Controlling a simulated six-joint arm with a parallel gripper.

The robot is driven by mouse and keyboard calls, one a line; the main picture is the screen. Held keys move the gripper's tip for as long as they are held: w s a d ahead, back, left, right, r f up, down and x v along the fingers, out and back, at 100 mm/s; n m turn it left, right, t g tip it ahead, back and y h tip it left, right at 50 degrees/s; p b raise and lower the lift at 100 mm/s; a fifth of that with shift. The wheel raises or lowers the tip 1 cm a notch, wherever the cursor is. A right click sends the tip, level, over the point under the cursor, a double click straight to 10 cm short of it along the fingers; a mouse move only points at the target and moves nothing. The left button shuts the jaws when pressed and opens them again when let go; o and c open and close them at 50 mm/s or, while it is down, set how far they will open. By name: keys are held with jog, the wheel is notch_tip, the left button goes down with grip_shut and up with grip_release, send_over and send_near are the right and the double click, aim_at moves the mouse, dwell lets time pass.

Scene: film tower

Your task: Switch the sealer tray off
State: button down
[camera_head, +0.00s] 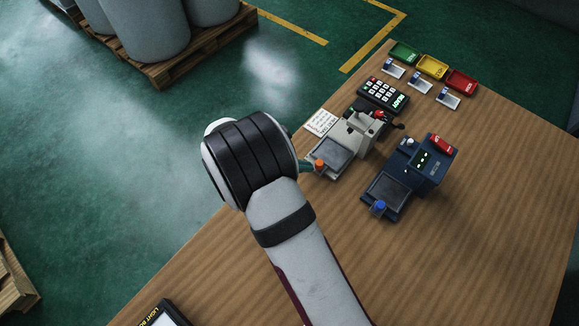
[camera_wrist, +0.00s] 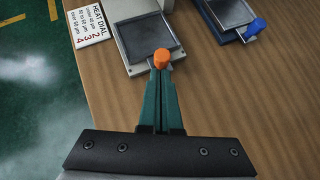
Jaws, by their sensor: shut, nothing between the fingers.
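The cream machine (camera_head: 357,133) has a flat grey tray (camera_head: 331,151) at its front with an orange knob (camera_head: 319,164) on the tray's near edge. The tray and orange knob also show in the wrist view (camera_wrist: 161,58). My gripper (camera_wrist: 160,84) is shut and empty, its teal fingertips right at the orange knob; I cannot tell whether they touch it. A blue machine (camera_head: 428,168) with lit green lights stands to the right, with its own tray (camera_head: 386,190) and blue knob (camera_head: 379,207). No label visible tells which is the sealer.
A heat dial card (camera_wrist: 88,24) lies left of the cream machine. A keypad (camera_head: 383,96), small cards and green, yellow (camera_head: 432,67) and red trays lie behind. The wooden table (camera_head: 480,265) is clear at the front right.

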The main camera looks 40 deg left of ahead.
aim_at(323, 153)
jog(key=shift+w, duration=0.15)
jog(key=w, duration=0.8)
jog(key=shift+w+d, duration=0.1)
jog(key=s, duration=0.1)
jog(key=s+a, duration=0.2)
jog(key=s, duration=0.1)
jog(key=shift+s+a+r, duration=0.1)
jog(key=shift+a+r, duration=0.05)
jog(key=shift+r, duration=0.1)
jog(key=v, duration=0.9)
jog(key=shift+r, duration=0.2)
jog(key=shift+s, duration=0.1)
